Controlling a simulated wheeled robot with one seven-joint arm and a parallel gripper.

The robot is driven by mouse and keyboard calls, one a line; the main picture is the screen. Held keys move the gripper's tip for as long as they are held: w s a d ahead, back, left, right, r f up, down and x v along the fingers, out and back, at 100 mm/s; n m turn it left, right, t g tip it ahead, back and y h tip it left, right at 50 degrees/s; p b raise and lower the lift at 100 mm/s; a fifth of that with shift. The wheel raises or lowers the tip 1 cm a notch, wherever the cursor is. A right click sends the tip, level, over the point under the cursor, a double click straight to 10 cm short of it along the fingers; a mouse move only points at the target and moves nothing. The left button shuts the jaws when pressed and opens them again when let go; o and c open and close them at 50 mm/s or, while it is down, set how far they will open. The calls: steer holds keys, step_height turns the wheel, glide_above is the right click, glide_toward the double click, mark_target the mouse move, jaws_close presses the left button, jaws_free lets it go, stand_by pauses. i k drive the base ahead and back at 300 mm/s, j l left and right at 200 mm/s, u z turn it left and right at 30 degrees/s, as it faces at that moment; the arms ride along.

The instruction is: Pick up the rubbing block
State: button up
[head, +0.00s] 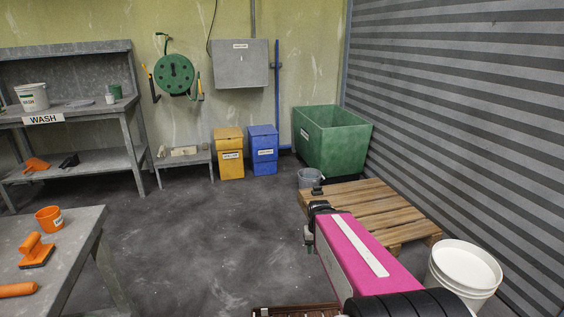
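An orange-handled block with a dark flat base (36,252), which looks like the rubbing block, sits on the grey table (75,230) at the lower left. Its handle is on top and nothing touches it. My gripper (309,240) is at the end of my pink arm, right of centre, over the floor beside the pallet. It is far to the right of the block. The gripper is small and partly hidden by my arm, so I cannot tell whether its fingers are open or shut.
An orange cup (49,218) and an orange tool (17,290) share the table. The floor (190,235) between table and arm is clear.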

mark_target(316, 192)
steer(key=i+j+z, duration=0.4)
steer(key=i+j, duration=0.15)
steer(key=j, duration=0.2)
steer(key=i+j+z, duration=0.25)
steer(key=j, duration=0.2)
